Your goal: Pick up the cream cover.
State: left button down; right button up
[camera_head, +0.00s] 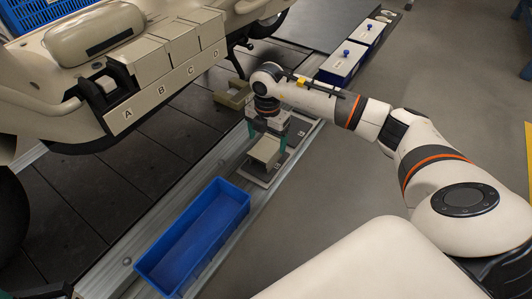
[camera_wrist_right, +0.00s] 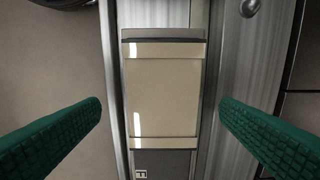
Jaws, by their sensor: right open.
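The cream cover (camera_head: 265,152) lies on a dark grey plate beside the conveyor. In the right wrist view the cover (camera_wrist_right: 165,90) is a flat beige panel with a raised band at each end. My right gripper (camera_head: 268,138) is above the cover, pointing down. In the right wrist view its green fingers (camera_wrist_right: 160,108) are spread wide, one on each side of the cover, with a gap on both sides. Nothing is between them in grip. My left gripper is not in view.
A blue bin (camera_head: 158,270) stands nearer on the metal rail. A beige open frame (camera_head: 233,95) lies beyond the cover. Two boxes with blue knobs (camera_head: 340,67) stand farther back. A cream vehicle body with boxes marked A to D (camera_head: 160,88) overhangs the slats at left. Grey floor at right is clear.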

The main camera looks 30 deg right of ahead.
aim_at(266, 148)
notch_tip(266, 148, down, 5)
jog(key=b, duration=0.2)
jog(key=shift+w+a+r+b, duration=0.1)
jog(key=shift+w+r+b, duration=0.05)
jog(key=shift+b, duration=0.15)
jog(key=shift+f, duration=0.25)
jog(key=shift+r, duration=0.1)
jog(key=c, duration=1.1)
jog(key=shift+r, duration=0.1)
